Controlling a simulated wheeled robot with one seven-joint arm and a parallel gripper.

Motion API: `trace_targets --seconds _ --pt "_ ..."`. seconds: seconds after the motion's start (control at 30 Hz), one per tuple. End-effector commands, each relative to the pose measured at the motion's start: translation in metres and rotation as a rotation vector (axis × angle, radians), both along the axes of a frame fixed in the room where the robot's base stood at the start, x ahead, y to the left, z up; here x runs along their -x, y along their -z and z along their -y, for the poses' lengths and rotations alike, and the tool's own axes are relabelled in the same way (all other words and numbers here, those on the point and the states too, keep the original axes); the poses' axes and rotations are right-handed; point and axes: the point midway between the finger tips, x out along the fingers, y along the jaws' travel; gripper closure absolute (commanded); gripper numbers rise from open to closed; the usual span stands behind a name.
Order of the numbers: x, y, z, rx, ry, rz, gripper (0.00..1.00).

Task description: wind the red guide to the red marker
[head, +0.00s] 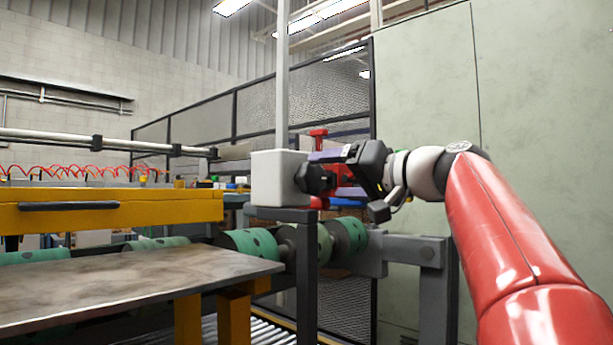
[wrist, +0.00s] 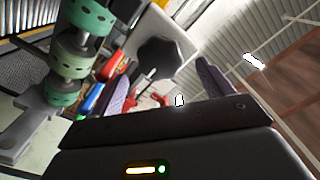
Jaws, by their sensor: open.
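A black lobed knob (head: 315,179) sticks out from the right side of a pale grey box (head: 273,178) on a dark post. The knob (wrist: 163,58) also shows in the wrist view, beyond the fingers. My gripper (head: 330,157) is open beside the knob. In the wrist view its purple-padded fingers (wrist: 163,75) stand apart on either side of the knob, with nothing held. I cannot tell if they touch it. Red parts (head: 318,133) show above and behind my gripper, and red pieces (wrist: 113,65) lie left of the knob in the wrist view. I cannot tell which is the guide or the marker.
A steel table (head: 130,285) fills the lower left, below a yellow beam (head: 110,209). Green rollers (head: 250,243) sit behind the post. A mesh fence (head: 300,98) stands behind, and a pale green wall panel (head: 540,110) is at right.

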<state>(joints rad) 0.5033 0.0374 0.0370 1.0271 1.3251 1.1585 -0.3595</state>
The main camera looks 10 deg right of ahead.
Motion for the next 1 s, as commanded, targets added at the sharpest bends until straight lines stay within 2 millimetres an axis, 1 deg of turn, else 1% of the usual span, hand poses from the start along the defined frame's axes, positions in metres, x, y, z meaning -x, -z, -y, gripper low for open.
trace_targets --seconds 0.03,0.1,0.3,0.43,0.67,0.7,1.0 --pt "-0.008 -0.002 -0.007 0.000 -0.005 -0.002 0.21" --pt "-0.017 -0.002 -0.013 0.000 -0.004 -0.001 0.21" --pt "-0.038 -0.001 -0.029 0.001 -0.002 -0.001 0.21" --pt "-0.044 0.000 -0.033 0.000 -0.001 -0.001 0.21" --pt "-0.045 0.000 -0.033 0.001 0.000 -0.001 0.21" --pt "-0.045 0.000 -0.033 0.001 0.000 -0.001 0.22" --pt "-0.045 0.000 -0.033 0.001 0.000 -0.001 0.61"
